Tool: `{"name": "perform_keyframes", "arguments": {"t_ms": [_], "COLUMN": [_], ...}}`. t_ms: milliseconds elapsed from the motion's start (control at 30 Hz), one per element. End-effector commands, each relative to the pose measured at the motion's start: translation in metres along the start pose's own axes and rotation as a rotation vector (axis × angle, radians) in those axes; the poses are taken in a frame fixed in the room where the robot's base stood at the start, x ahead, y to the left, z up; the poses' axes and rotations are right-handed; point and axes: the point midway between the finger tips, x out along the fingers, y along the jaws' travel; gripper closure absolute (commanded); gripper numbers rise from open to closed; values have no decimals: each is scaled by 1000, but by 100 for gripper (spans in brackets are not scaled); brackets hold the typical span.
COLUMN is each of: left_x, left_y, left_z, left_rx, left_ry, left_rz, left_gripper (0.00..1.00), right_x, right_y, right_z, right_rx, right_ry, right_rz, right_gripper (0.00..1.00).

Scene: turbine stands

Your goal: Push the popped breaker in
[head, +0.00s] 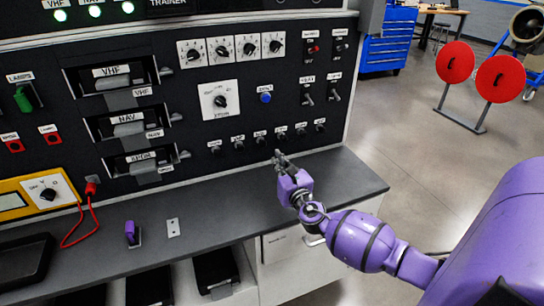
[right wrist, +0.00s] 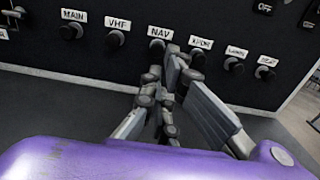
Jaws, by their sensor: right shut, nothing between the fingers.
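A row of black breaker knobs runs along the bottom of the black panel (head: 185,100). In the right wrist view, labels above them include MAIN (right wrist: 73,15), VHF (right wrist: 115,22), NAV (right wrist: 160,33) and XPDR (right wrist: 200,43). The VHF knob (right wrist: 115,41) and the LAMPS knob (right wrist: 234,65) are clear of my fingers. I cannot tell which breaker stands out farther. My right gripper (head: 280,158) is shut and empty, its fingers pointing at the panel just below the row. In the wrist view its fingertips (right wrist: 172,68) partly cover the NAV and XPDR knobs; contact is unclear.
The grey bench top (head: 225,205) below the panel is mostly clear near my gripper. A small purple object (head: 132,232) and a switch plate (head: 173,228) lie to the left, near a red lead (head: 90,190). A blue push knob (head: 266,97) sits above the breakers.

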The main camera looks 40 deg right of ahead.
Motion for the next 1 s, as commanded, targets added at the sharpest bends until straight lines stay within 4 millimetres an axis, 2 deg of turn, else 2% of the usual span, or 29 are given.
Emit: {"name": "perform_keyframes", "arguments": {"t_ms": [100,300,1000], "left_x": [-1,3,2], "left_y": [2,6,4], "left_z": [-4,-13,-9], "left_rx": [-4,-6,-4], "left_ry": [8,24,16], "left_rz": [2,7,5], "left_gripper": [55,55,55], "right_x": [-25,-49,-55], "right_y": [0,0,0], "right_z": [0,0,-1], "right_rx": [0,-1,8], "right_ry": [1,0,2], "right_rz": [1,0,-3], "right_gripper": [100,100,100]}}
